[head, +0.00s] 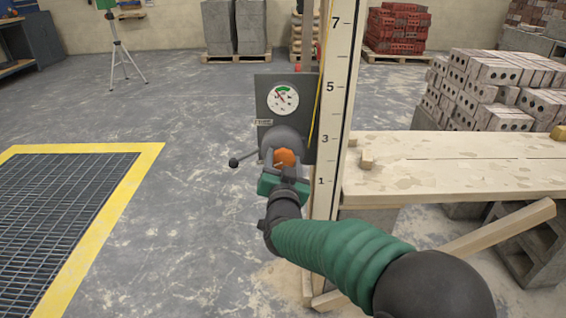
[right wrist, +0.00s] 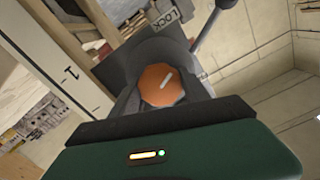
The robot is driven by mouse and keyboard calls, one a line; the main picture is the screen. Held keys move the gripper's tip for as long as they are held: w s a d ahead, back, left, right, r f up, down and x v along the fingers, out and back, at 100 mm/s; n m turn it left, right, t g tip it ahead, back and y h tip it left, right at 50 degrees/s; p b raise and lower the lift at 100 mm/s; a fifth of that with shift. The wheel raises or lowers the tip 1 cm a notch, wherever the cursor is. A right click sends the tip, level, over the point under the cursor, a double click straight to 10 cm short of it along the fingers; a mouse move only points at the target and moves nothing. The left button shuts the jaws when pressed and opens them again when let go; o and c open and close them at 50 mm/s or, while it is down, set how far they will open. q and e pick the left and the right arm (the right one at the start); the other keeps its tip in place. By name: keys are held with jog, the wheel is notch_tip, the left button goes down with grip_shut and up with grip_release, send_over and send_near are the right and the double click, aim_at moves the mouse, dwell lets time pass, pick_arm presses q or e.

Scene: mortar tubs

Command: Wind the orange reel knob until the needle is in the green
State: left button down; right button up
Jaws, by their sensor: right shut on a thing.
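The orange reel knob (head: 285,157) sits on the front of a dark grey reel housing (head: 276,138) fixed to the post. In the right wrist view the knob (right wrist: 160,86) shows a short slanted white mark. My right gripper (head: 284,172) is at the knob and shut on it; the fingers are mostly hidden in the head view. Above the reel is a round white gauge (head: 283,99) with a green band at the top of its dial. Its thin needle seems to point up and left, but it is too small to place exactly. My left gripper is not in view.
A black-knobbed lever (head: 234,162) sticks out left of the reel. A numbered white scale board (head: 337,100) stands just right of it. A dusty plank bench (head: 450,165) lies to the right. A yellow-edged floor grate (head: 75,215) is at left; the floor between is clear.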

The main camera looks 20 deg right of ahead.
jog(key=m+b, duration=0.2)
jog(key=m, duration=0.3)
jog(key=shift+f, duration=0.2)
jog(key=m+b, duration=0.3)
jog(key=m, duration=0.2)
jog(key=shift+m, duration=0.3)
jog(key=o, duration=1.4)
jog(key=shift+d, duration=0.1)
jog(key=shift+r, duration=0.1)
